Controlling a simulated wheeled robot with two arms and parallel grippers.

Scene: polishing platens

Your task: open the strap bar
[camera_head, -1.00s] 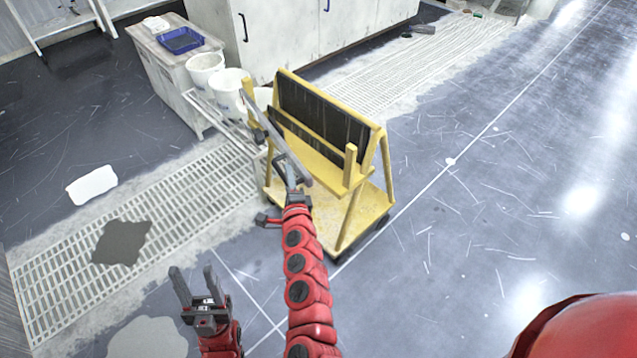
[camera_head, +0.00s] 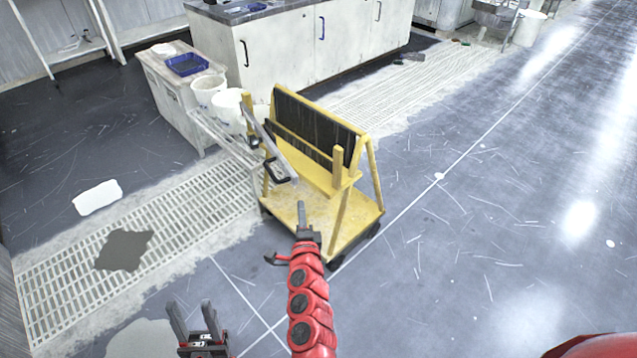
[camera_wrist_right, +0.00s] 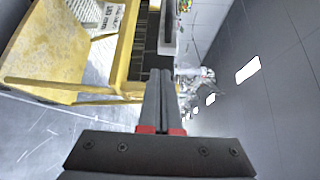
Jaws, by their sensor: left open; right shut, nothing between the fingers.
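The strap bar (camera_head: 283,158) is a grey bar on the yellow cart (camera_head: 350,222). It runs from near the cart's left post (camera_head: 248,108) toward me, and its near end stands apart from the short right post (camera_head: 338,165). A dark handle (camera_head: 272,172) hangs at its side. My right gripper (camera_head: 301,206) is shut and empty, just below the bar's near end and apart from it in the head view. Its closed fingers also show in the right wrist view (camera_wrist_right: 160,92). My left gripper (camera_head: 191,318) is open and empty, low over the floor.
Dark panels (camera_head: 312,128) lean on the cart's frame. White buckets (camera_head: 209,90) and a bench with a blue tray (camera_head: 187,64) stand left of the cart, close behind the bar. White cabinets (camera_head: 300,45) are behind. The floor to the right is clear.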

